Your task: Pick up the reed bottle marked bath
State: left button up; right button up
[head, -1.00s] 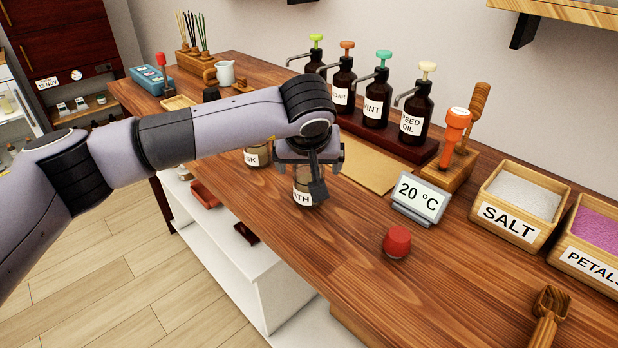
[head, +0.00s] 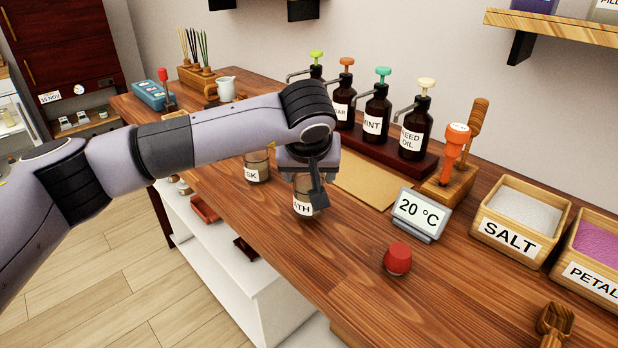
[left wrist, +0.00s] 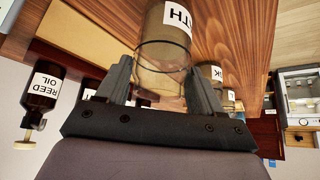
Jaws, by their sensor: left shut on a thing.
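The bath bottle (head: 304,206) is a small clear glass bottle with a white label, of which "ATH" shows in the head view. It stands upright at the counter's front part, partly hidden by my gripper. My left gripper (head: 318,192) comes down over it and is shut on it. In the left wrist view the bottle (left wrist: 163,58) sits between the two fingers of the gripper (left wrist: 160,85). I cannot tell whether its base touches the counter. My right gripper is not in view.
Another labelled bottle (head: 257,168) stands just left of the bath bottle. A red cap (head: 397,259) and a temperature display (head: 418,213) are to the right. Dark pump bottles (head: 375,115) stand behind on a rack. A salt box (head: 519,218) is at the right.

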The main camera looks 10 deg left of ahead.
pick_arm(q)
notch_tip(320, 180, up, 18)
jog(key=shift+r, duration=0.2)
dwell(0.8)
